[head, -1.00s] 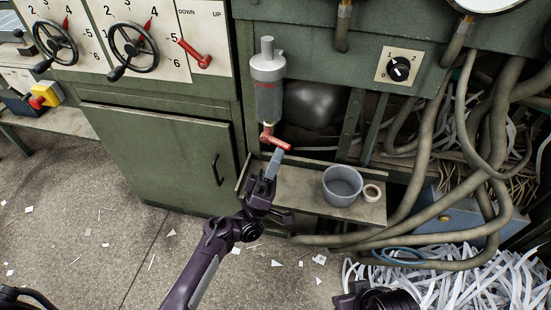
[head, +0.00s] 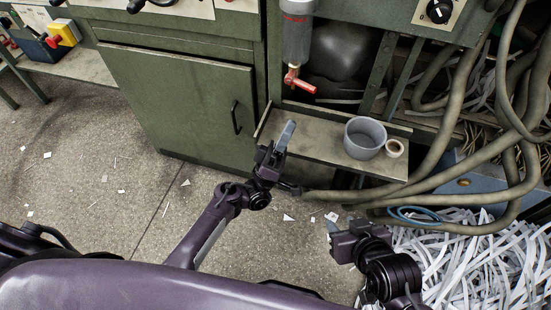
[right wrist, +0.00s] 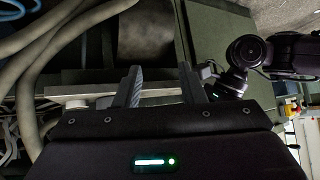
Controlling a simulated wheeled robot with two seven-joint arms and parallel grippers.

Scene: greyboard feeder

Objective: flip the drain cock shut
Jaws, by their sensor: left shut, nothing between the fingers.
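The drain cock is a small red lever (head: 300,84) under the grey filter bowl (head: 297,40) on the green machine. The lever lies sideways, pointing right and slightly down. My left gripper (head: 287,131) is shut and empty, its fingers pointing up; it is below the lever, with a visible gap between them. My right gripper (head: 342,232) is low at the right in the head view, away from the cock. Its two fingers stand apart with nothing between them in the right wrist view (right wrist: 160,85).
A grey pot (head: 364,138) and a small tape roll (head: 395,148) stand on the shelf (head: 325,148) below the cock. Thick hoses (head: 440,150) hang at the right, above a heap of paper strips (head: 450,250). A green cabinet door (head: 180,105) is at the left.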

